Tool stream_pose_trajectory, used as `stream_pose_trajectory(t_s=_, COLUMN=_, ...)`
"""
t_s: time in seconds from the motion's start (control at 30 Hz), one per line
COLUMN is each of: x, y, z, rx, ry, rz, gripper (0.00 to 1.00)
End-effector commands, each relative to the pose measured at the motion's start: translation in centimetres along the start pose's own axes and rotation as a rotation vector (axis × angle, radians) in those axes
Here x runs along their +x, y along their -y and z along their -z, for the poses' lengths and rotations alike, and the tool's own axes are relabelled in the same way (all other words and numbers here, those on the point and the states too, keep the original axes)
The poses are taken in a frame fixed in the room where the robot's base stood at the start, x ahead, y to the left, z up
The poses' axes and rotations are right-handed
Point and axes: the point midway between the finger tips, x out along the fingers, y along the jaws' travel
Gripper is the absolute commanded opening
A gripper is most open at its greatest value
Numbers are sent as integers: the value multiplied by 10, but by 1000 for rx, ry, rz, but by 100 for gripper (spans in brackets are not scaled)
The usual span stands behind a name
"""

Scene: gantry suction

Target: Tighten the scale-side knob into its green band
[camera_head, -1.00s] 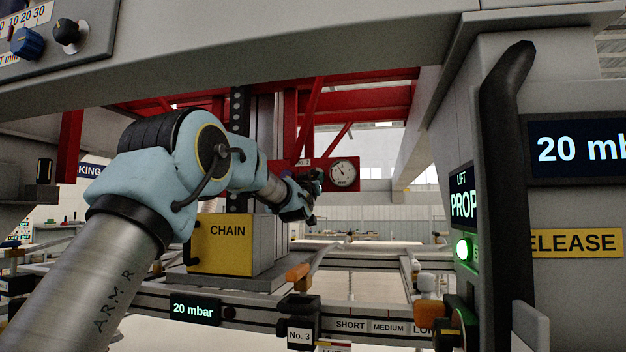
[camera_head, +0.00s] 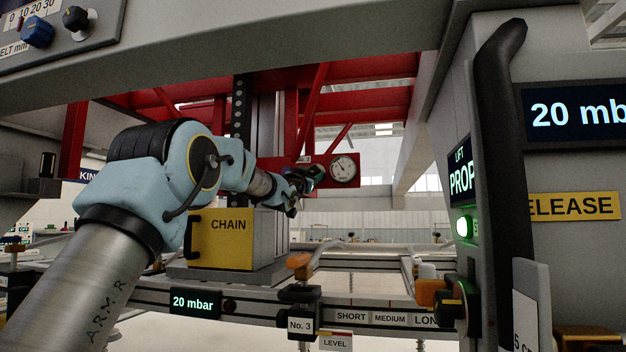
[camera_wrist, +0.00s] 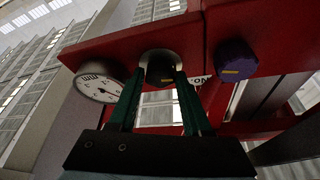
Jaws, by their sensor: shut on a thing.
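In the wrist view a dark knob (camera_wrist: 160,70) with a yellow mark sits under the red beam, between my two green fingers. My gripper (camera_wrist: 161,78) is shut on this knob. A white dial gauge (camera_wrist: 98,84) is just left of it. A second knob (camera_wrist: 236,60), purple with a yellow mark, is on the beam to the right and is not touched. In the head view my gripper (camera_head: 315,172) is at the red panel, left of the gauge (camera_head: 344,168), and the held knob cannot be made out. I cannot see a green band or tell which knob is the scale-side one.
The yellow CHAIN box (camera_head: 221,240) stands below my forearm. The grey rail (camera_head: 258,305) carries a 20 mbar display. A grey column (camera_head: 480,120) with a black handle stands at right. Red struts (camera_head: 310,110) surround my gripper from above.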

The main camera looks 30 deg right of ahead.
Motion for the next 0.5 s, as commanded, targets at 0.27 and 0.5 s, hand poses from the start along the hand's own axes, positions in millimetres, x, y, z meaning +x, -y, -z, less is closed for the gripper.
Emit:
stream_pose_trajectory(t_s=0.27, x=0, y=1, z=0, rx=94, ry=2, rz=-39, gripper=0)
stream_pose_trajectory(t_s=0.5, x=0, y=1, z=0, rx=114, ry=1, rz=-48, gripper=0)
